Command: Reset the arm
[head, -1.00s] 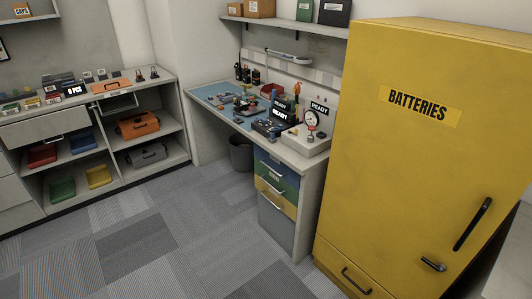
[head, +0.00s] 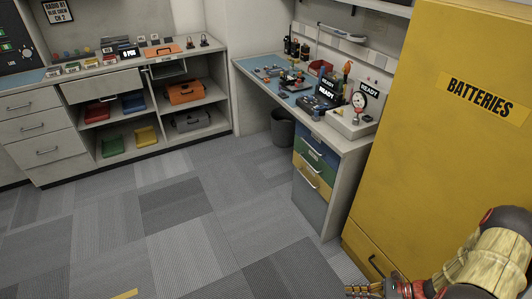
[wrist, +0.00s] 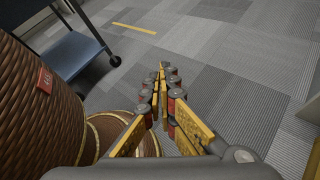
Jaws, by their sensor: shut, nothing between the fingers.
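My gripper (head: 362,290) shows at the bottom right of the head view, with part of my arm behind it, in front of the yellow cabinet. In the wrist view my gripper (wrist: 163,72) points out over bare carpet, its two yellow and grey fingers together at the tips. It is shut and holds nothing. It is apart from the furniture.
The yellow batteries cabinet (head: 455,130) stands close on the right. A workbench (head: 345,143) with a blue mat and a shelf unit (head: 75,165) are farther back. The carpet (head: 170,220) between is clear.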

